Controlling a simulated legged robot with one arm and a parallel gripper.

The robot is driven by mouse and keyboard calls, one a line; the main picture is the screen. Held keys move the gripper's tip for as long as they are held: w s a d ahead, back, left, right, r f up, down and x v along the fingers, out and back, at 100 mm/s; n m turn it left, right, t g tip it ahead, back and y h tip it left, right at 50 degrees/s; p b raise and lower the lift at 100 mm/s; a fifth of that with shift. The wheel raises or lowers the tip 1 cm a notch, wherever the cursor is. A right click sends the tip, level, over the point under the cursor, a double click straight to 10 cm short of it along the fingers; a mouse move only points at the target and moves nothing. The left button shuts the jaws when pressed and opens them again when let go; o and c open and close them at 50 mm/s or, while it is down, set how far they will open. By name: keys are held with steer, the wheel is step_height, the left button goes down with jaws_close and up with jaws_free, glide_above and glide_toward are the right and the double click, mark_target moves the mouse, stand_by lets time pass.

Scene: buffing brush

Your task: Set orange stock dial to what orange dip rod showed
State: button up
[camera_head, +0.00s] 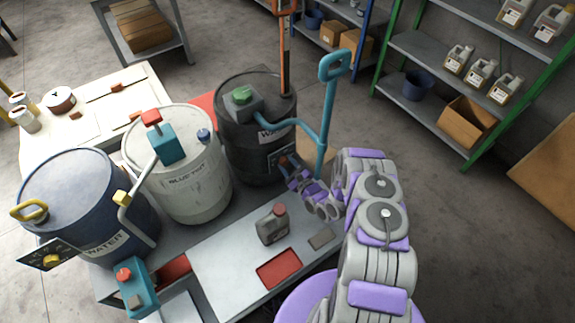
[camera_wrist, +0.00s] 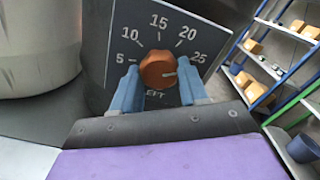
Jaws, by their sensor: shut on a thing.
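The orange stock dial (camera_wrist: 158,69) fills the middle of the wrist view, on a dark plate (camera_wrist: 200,30) marked 5, 10, 15, 20 and 25. A small pale mark on the dial points right, a little below the 25. My gripper (camera_wrist: 160,80) has its two blue fingers on either side of the dial and is shut on it. In the head view my gripper (camera_head: 287,165) reaches the plate on the front of the black drum (camera_head: 245,150). The orange dip rod (camera_head: 285,60) stands upright at that drum; any reading on it cannot be made out.
A teal pump handle (camera_head: 334,66) rises close to my arm. A white drum (camera_head: 190,190) and a blue WATER drum (camera_head: 80,205) stand left. A grey jug (camera_head: 272,225) sits on the bench (camera_head: 225,265).

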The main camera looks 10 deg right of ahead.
steer(key=o, duration=0.8)
steer(key=shift+f, duration=0.25)
steer(key=shift+o, duration=1.3)
steer(key=shift+r, duration=0.15)
steer(key=shift+s+d, duration=0.1)
steer(key=p+v, duration=0.2)
steer(key=v, duration=1.5)
steer(key=shift+d, duration=0.15)
